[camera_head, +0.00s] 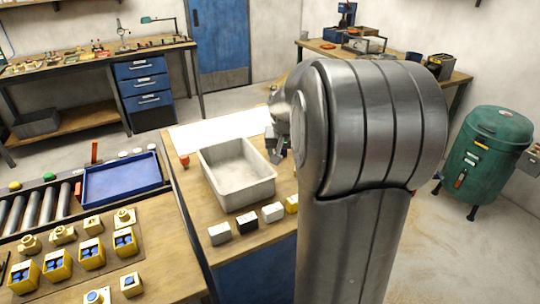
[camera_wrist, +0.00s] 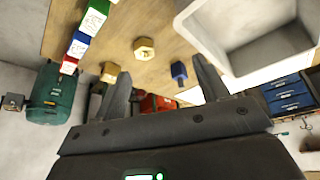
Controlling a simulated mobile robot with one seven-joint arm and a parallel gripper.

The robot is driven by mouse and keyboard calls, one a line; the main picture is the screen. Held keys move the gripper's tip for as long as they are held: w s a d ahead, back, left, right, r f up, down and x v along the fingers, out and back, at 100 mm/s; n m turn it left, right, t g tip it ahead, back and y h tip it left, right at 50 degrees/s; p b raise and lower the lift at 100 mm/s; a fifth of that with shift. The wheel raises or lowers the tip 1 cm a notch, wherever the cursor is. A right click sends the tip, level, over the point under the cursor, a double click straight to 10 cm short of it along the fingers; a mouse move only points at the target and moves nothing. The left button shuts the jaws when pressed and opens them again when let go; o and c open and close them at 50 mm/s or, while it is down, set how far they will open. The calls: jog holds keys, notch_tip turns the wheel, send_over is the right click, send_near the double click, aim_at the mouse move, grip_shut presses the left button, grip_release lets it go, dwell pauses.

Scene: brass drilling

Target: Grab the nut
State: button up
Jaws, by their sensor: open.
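In the wrist view a brass hex nut (camera_wrist: 145,48) lies on the wooden table, just beyond and between my fingertips. A second brass-coloured piece (camera_wrist: 110,72) lies by the left finger, partly hidden by it. My gripper (camera_wrist: 158,66) is open, with nothing between its fingers, and appears to be above the table, apart from the nut. In the head view my arm covers this part of the table, so the nut cannot be seen there.
A pale bin (camera_head: 238,172) stands on the table; its wall is close to the right finger in the wrist view (camera_wrist: 208,45). A blue piece (camera_wrist: 179,72) lies near that finger. Coloured blocks (camera_wrist: 83,35) line the left. A blue tray (camera_head: 120,178) and several yellow fixtures (camera_head: 90,254) lie further left.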

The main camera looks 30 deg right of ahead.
jog(key=shift+m+g, duration=0.3)
jog(key=shift+m, duration=0.5)
jog(key=w+d+f, duration=0.1)
jog(key=d+f, duration=0.2)
jog(key=w+d+f, duration=0.2)
jog(key=d+f, duration=0.1)
jog(key=f, duration=0.1)
jog(key=w+d+f, duration=0.1)
jog(key=d+f, duration=0.2)
jog(key=shift+w+d+f, duration=0.15)
jog(key=shift+w+d, duration=0.1)
jog(key=shift+w, duration=0.05)
jog(key=shift+w+x, duration=0.15)
jog(key=shift+x, duration=1.3)
jog(key=shift+w+x, duration=0.1)
jog(key=shift+x, duration=1.3)
jog(key=shift+a, duration=0.15)
jog(key=c, duration=1.2)
jog(key=shift+c, duration=0.7)
